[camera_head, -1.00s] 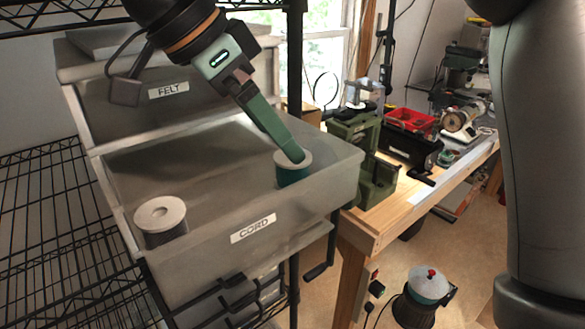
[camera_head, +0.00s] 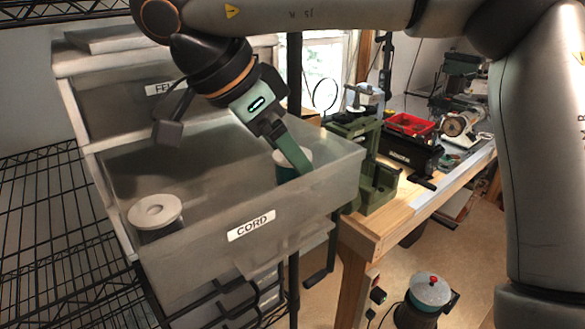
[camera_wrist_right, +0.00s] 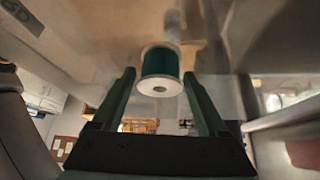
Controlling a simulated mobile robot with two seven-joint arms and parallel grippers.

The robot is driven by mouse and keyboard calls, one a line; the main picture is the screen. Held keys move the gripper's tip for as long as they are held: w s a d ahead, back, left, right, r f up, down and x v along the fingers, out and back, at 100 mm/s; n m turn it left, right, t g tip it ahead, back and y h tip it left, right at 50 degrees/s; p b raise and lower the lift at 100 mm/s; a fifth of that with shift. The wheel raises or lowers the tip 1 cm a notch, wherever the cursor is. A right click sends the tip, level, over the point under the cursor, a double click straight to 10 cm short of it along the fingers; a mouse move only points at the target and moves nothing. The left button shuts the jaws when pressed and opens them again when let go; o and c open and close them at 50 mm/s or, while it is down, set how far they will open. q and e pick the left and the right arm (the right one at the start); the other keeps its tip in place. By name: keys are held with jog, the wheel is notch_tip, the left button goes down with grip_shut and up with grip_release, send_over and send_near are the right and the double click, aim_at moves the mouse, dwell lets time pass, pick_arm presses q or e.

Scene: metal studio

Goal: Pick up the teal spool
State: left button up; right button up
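The teal spool (camera_head: 281,176) has pale end flanges and stands in the far right corner of the open drawer labelled CORD (camera_head: 304,211). My right gripper (camera_head: 298,162) reaches down to it from above, and its finger hides part of the spool. In the right wrist view the spool (camera_wrist_right: 160,64) is between the two green fingertips of the gripper (camera_wrist_right: 159,77), with a visible gap on each side. The gripper is open and holds nothing. My left gripper is not in view.
A second spool with a pale top (camera_head: 155,212) stands in the drawer's near left part. The drawer labelled FELT (camera_head: 110,100) is behind. Wire shelving (camera_head: 40,215) is left. A wooden bench (camera_head: 390,225) with green machines is right. The drawer's middle is clear.

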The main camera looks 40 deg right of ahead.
jog(key=c, duration=1.1)
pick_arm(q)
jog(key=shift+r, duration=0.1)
pick_arm(e)
jog(key=shift+o, duration=0.2)
jog(key=shift+r, duration=0.15)
